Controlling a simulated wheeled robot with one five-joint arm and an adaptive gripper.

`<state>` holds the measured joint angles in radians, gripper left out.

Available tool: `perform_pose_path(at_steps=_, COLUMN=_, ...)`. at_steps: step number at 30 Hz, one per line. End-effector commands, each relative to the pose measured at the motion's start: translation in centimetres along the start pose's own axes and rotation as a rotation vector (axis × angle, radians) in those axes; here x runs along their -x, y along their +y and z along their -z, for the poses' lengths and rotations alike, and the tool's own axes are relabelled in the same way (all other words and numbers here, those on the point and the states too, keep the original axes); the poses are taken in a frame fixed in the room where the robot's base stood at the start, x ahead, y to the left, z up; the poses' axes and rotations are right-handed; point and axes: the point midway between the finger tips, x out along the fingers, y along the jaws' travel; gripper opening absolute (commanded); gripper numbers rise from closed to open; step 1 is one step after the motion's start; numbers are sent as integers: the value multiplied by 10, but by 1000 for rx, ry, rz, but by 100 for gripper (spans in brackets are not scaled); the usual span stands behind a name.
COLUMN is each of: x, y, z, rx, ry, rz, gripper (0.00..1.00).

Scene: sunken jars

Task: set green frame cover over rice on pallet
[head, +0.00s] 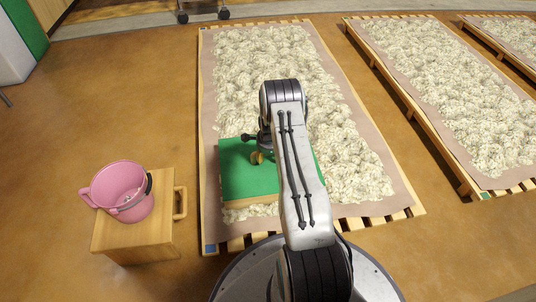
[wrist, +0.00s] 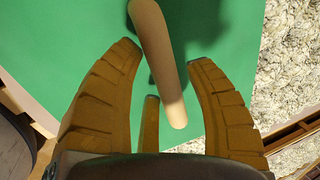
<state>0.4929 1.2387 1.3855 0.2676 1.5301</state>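The green cover (head: 240,182) lies on the near left part of the rice (head: 262,60) on the middle pallet (head: 203,170), with a pale wooden strip along its near edge. My gripper (head: 258,157) is over the cover; my arm hides the cover's right part. In the wrist view the green cover (wrist: 225,25) fills most of the picture. A pale wooden bar-shaped handle (wrist: 158,60) stands out between my spread brown fingers, with gaps at both sides. My gripper is open, and I see no finger touching the handle.
A pink bucket (head: 122,190) stands on a wooden stool (head: 140,235) at the left. A second rice-covered pallet (head: 440,80) is to the right, and part of another (head: 510,40) lies beyond it. The brown floor (head: 120,90) at the left is clear.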

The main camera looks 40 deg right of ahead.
Motion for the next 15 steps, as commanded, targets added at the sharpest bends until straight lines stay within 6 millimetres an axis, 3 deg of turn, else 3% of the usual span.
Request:
perform_pose_path(at_steps=3, x=0, y=0, z=0, rx=0, ry=0, rz=1, gripper=58)
perform_pose_path(at_steps=15, x=9, y=0, z=0, rx=0, ry=0, rz=0, gripper=58)
